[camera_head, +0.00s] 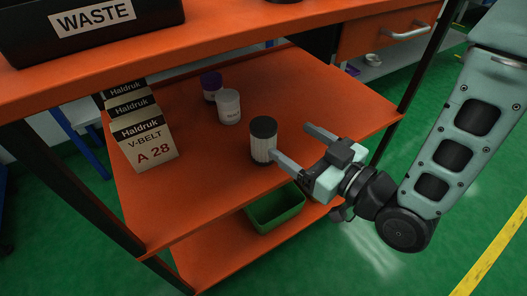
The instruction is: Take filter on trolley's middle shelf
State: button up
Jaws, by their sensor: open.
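My gripper (288,144) reaches in from the right at shelf height. It is open, with its two grey fingers spread and nothing held between them. The nearer finger's tip is at the filter's right side and hides a little of it; I cannot tell whether they touch. The farther finger is behind and to the right of the filter.
White jars (229,108) stand behind the filter. Haldruk V-belt boxes (143,141) stand at the shelf's left. A black WASTE bin (75,25) sits on the top shelf (223,42), which overhangs the middle one. A green bin (275,208) is on the lower shelf.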

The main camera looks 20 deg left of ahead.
aim_at(254, 120)
jog(key=b+x, duration=0.1)
jog(key=x, duration=0.2)
jog(key=b+x, duration=0.1)
jog(key=x, duration=0.3)
jog(key=b+x, duration=0.1)
jog(key=x, duration=0.2)
jog(key=shift+a+f+b, duration=0.3)
jog(key=shift+a+f, duration=0.05)
jog(key=shift+w+a, duration=0.1)
jog(key=shift+a, duration=0.1)
jog(key=c, duration=1.1)
